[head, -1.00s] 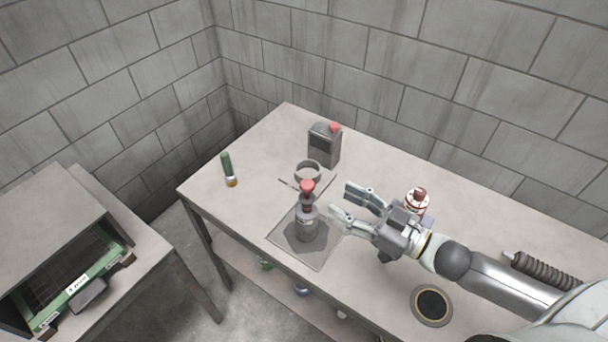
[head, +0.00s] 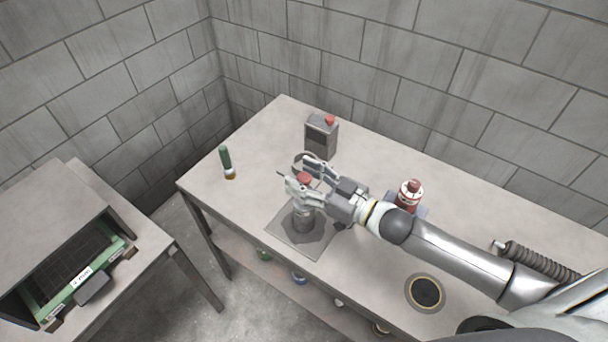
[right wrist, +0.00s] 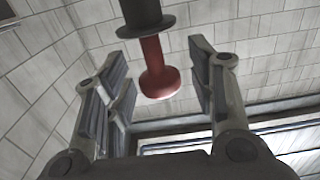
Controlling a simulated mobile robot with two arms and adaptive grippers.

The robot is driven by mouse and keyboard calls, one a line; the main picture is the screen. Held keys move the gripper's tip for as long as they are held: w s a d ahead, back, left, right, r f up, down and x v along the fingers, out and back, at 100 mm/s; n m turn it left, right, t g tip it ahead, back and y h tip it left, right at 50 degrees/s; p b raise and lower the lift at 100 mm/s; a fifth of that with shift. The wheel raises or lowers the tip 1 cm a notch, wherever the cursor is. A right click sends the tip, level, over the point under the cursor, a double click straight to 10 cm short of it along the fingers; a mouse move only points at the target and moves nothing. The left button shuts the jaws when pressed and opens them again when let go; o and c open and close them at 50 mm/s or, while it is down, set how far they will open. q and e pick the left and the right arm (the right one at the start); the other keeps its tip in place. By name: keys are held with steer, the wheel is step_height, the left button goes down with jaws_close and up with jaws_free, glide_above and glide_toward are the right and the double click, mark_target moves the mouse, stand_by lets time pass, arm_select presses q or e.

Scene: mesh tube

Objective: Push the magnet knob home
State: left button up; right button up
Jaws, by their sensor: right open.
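The red magnet knob (head: 304,178) stands on top of a grey cylindrical body (head: 303,218) on the bench. In the right wrist view the knob (right wrist: 160,82) shows as a red flanged end on a red stem, coming out of a dark collar (right wrist: 147,22). My right gripper (head: 299,176) is open, with one finger on each side of the knob. In the right wrist view a gap shows between the knob and each finger. The lower knob stem is partly hidden by my fingers in the head view. My left gripper is not in view.
A grey square plate (head: 284,236) lies under the body.

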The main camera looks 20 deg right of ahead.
jaws_close()
steer(key=shift+f+b, duration=1.7)
steer(key=shift+f, duration=0.8)
steer(key=shift+s, duration=0.1)
steer(key=shift+c, duration=0.7)
jaws_free()
steer(key=shift+o, duration=0.7)
